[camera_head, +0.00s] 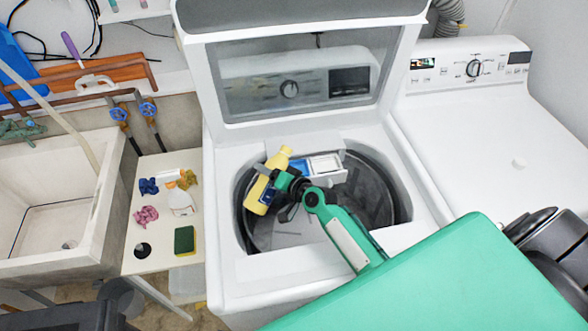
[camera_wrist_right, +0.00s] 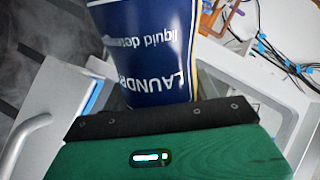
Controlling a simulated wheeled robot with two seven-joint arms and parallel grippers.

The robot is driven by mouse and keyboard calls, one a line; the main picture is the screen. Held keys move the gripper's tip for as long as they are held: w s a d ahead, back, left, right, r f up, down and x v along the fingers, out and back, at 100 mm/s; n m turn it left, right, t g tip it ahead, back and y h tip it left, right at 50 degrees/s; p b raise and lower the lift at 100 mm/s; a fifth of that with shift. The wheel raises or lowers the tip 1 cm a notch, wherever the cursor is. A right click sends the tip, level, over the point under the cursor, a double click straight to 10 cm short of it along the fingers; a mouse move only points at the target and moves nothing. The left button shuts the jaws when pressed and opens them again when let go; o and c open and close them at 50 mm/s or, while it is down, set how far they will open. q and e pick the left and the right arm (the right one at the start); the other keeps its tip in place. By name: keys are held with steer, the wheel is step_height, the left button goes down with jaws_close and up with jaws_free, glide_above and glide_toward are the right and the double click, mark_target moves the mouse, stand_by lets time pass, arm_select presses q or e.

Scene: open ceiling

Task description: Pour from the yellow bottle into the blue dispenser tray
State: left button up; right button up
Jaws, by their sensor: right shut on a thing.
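The yellow bottle (camera_head: 262,190), with a dark blue label, is tilted over the left part of the washer's open tub. My right gripper (camera_head: 272,178) is shut on the bottle. In the right wrist view the bottle's blue label (camera_wrist_right: 150,50) fills the top middle, its lettering upside down. The blue dispenser tray (camera_head: 299,166) is at the back of the tub opening, just right of the bottle and beside a white compartment (camera_head: 325,164). I cannot tell whether anything flows from the bottle. My left gripper is not in view.
The washer's lid (camera_head: 300,80) stands open behind the tub. A second white machine (camera_head: 480,130) is on the right.

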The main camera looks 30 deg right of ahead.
steer(key=shift+s+a+f+m+g+y+p, duration=0.15)
steer(key=shift+m+p, duration=0.2)
steer(key=shift+m, duration=0.2)
steer(key=shift+w+a+m+g+y+p, duration=0.15)
steer(key=shift+m+p, duration=0.2)
steer(key=shift+m, duration=0.2)
stand_by(1.3)
steer(key=shift+w+d+m, duration=0.15)
steer(key=shift+d+m, duration=0.3)
steer(key=shift+m, duration=0.25)
stand_by(0.8)
steer(key=shift+r+m+g+y+p, duration=0.3)
steer(key=shift+r+m+y+p, duration=0.25)
steer(key=shift+m+p, duration=0.2)
stand_by(2.5)
